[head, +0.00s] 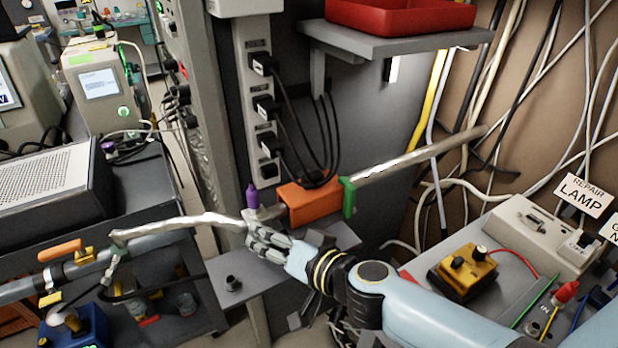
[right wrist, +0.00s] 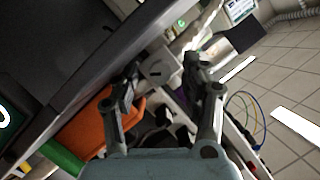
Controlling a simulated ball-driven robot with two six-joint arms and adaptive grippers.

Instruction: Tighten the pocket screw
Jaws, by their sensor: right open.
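My right gripper (head: 258,228) reaches in from the lower right in the head view, and its fingers are at a pale fitting beside the orange block (head: 308,200). In the right wrist view the right gripper (right wrist: 164,70) is open. A round, light grey head with a dark slot (right wrist: 159,71) shows between its fingertips, and it looks like the pocket screw. I cannot tell whether the fingers touch it. The orange block also shows in the right wrist view (right wrist: 88,128). A purple knob (head: 252,195) stands just behind the fingertips. My left gripper is not in view.
A silvery, crumpled tube (head: 420,155) runs through the orange block, with a green clamp (head: 348,197) at its right. A grey shelf with a red tray (head: 400,14) hangs above. A yellow box (head: 462,272) stands at right. Cables hang behind.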

